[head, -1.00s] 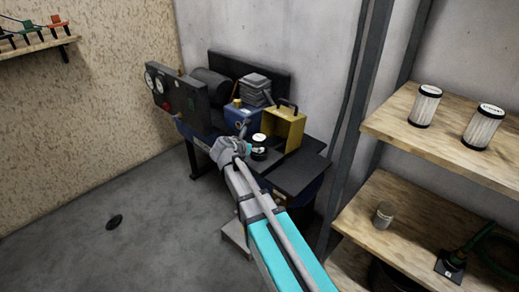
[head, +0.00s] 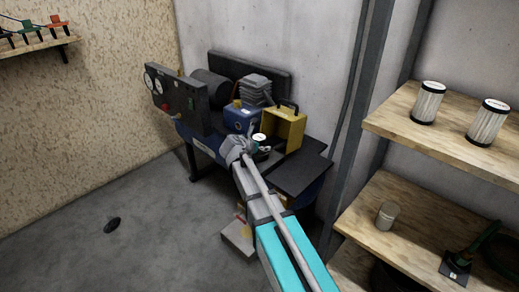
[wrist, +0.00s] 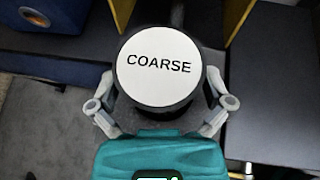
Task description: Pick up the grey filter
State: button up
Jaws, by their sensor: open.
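A round canister with a white lid reading "COARSE" (wrist: 154,66) and a dark rim fills the middle of the wrist view. Its small white top (head: 259,137) shows in the head view, on the dark workbench beside the yellow box. The lid hides most of its side, so I cannot tell whether its body is grey. My gripper (wrist: 160,92) is open, with one finger on each side of the canister. I cannot tell whether the fingers touch it. In the head view my gripper (head: 246,148) partly hides the canister.
The open yellow box (head: 284,128) stands close behind the canister, with a blue box (head: 241,118) to its left. Two white pleated filters (head: 428,103) (head: 487,122) stand on the upper wooden shelf. A small pale cylinder (head: 387,215) stands on the lower shelf.

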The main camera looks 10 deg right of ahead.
dwell(0.4)
jog(key=c, duration=1.1)
jog(key=shift+o, duration=0.2)
jog(key=shift+r, duration=0.15)
notch_tip(320, 180, up, 3)
jog(key=p, duration=0.3)
jog(key=s+a+r+p, duration=0.5)
jog(key=s+r+p, duration=0.4)
jog(key=s, duration=0.4)
jog(key=shift+r+p, duration=0.35)
jog(key=shift+p, duration=0.2)
